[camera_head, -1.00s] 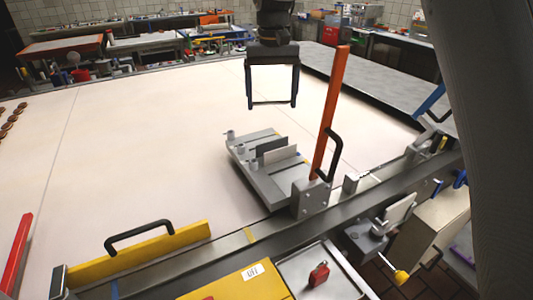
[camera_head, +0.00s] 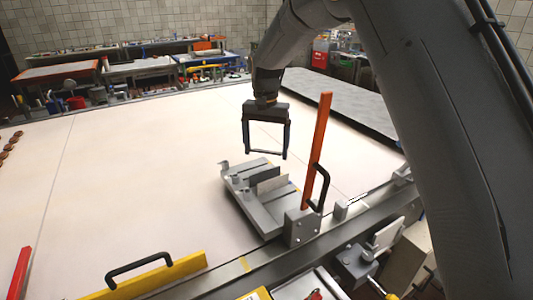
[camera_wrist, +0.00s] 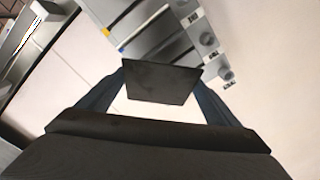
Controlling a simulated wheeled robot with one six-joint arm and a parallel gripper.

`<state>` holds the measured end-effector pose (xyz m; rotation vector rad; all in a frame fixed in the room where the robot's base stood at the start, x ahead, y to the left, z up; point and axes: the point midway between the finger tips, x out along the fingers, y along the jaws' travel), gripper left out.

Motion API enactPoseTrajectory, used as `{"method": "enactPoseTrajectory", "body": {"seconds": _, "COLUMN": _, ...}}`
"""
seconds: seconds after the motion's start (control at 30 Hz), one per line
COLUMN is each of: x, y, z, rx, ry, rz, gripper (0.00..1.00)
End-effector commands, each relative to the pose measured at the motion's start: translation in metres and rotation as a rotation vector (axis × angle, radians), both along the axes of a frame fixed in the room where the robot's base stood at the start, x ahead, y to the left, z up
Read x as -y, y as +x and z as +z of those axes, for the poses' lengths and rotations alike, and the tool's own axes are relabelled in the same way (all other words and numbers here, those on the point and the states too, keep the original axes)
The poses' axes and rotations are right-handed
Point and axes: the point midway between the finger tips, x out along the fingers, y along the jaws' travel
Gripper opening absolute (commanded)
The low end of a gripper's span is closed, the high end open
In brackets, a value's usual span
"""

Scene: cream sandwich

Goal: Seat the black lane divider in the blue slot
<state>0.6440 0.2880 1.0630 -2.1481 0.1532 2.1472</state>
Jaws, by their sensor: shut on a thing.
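My gripper (camera_head: 265,154) is shut on the black lane divider (camera_wrist: 160,82), which spans between its two fingers in the wrist view. In the head view the divider shows only as a thin dark line between the fingertips. The gripper is above the grey slotted fixture (camera_head: 262,215) and seems clear of it. The fixture carries upright plates, a dark one (camera_head: 264,175) and a lighter one (camera_head: 272,186). In the wrist view a small blue mark (camera_wrist: 121,49) shows at the fixture's left edge, with a yellow mark (camera_wrist: 106,32) beside it. The divider hides part of the fixture.
An orange upright bar (camera_head: 317,150) with a black handle stands just right of the fixture. A yellow bar (camera_head: 185,267) with a black handle lies at the front. A dark grey rail (camera_head: 335,237) runs along the front edge.

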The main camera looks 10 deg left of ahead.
Motion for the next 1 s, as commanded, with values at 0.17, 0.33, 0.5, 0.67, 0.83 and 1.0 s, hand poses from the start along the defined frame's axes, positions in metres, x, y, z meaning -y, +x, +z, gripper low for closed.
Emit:
{"method": "enactPoseTrajectory", "body": {"seconds": 0.17, "x": 0.000, "y": -0.001, "z": -0.021, "rx": -0.001, "ry": -0.001, "rz": 0.000, "gripper": 0.59}}
{"method": "enactPoseTrajectory", "body": {"seconds": 0.33, "x": -0.001, "y": 0.000, "z": -0.023, "rx": 0.000, "ry": 0.000, "rz": 0.002, "gripper": 0.59}}
{"method": "enactPoseTrajectory", "body": {"seconds": 0.5, "x": -0.001, "y": -0.001, "z": -0.026, "rx": 0.000, "ry": 0.000, "rz": 0.003, "gripper": 0.59}}
{"method": "enactPoseTrajectory", "body": {"seconds": 0.67, "x": -0.001, "y": -0.001, "z": -0.030, "rx": -0.001, "ry": 0.000, "rz": 0.003, "gripper": 0.59}}
{"method": "enactPoseTrajectory", "body": {"seconds": 0.83, "x": -0.001, "y": -0.001, "z": -0.035, "rx": -0.001, "ry": 0.000, "rz": 0.003, "gripper": 0.59}}
{"method": "enactPoseTrajectory", "body": {"seconds": 1.0, "x": -0.001, "y": -0.001, "z": -0.035, "rx": 0.000, "ry": 0.000, "rz": 0.002, "gripper": 0.92}}
